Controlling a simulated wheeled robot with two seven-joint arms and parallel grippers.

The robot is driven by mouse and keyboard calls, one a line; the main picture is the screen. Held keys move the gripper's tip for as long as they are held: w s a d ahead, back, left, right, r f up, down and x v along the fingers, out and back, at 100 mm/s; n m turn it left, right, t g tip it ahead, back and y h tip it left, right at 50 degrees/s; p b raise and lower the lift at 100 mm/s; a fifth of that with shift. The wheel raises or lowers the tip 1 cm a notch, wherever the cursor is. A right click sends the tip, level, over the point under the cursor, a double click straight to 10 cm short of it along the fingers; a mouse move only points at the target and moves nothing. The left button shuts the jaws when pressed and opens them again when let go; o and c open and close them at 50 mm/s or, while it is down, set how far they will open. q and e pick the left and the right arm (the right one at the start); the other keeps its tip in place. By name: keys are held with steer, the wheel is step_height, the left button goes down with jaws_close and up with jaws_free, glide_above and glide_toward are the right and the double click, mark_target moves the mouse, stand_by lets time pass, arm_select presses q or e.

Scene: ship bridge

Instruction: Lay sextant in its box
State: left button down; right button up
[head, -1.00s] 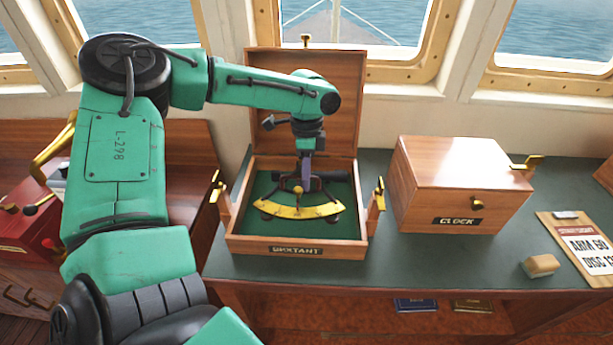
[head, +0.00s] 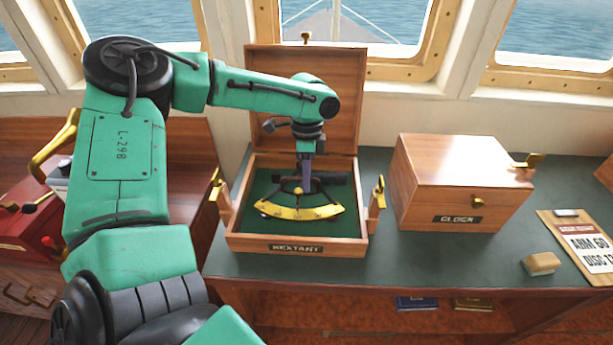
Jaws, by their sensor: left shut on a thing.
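The sextant (head: 300,212) has a yellow curved scale and a dark frame. It is inside the outline of the open wooden sextant box (head: 296,246), over the green lining. I cannot tell whether it touches the lining. The box lid stands upright at the back, and brass latches (head: 378,194) stand at its sides. My left gripper (head: 305,172) points down over the box and is shut on the sextant's upper part. My own wrist hides part of the lid and the gripper's fingers show only in part. My right gripper is not in view.
A shut wooden clock box (head: 462,185) stands to the right on the green counter (head: 400,258). A sponge-like block (head: 541,264) and a clipboard (head: 583,249) lie further right. A red box (head: 30,222) is at the far left. Windows are behind.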

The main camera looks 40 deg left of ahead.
arm_select(q)
steer(key=shift+f, duration=0.1)
steer(key=c, duration=0.8)
jaws_free()
steer(key=shift+s, duration=0.1)
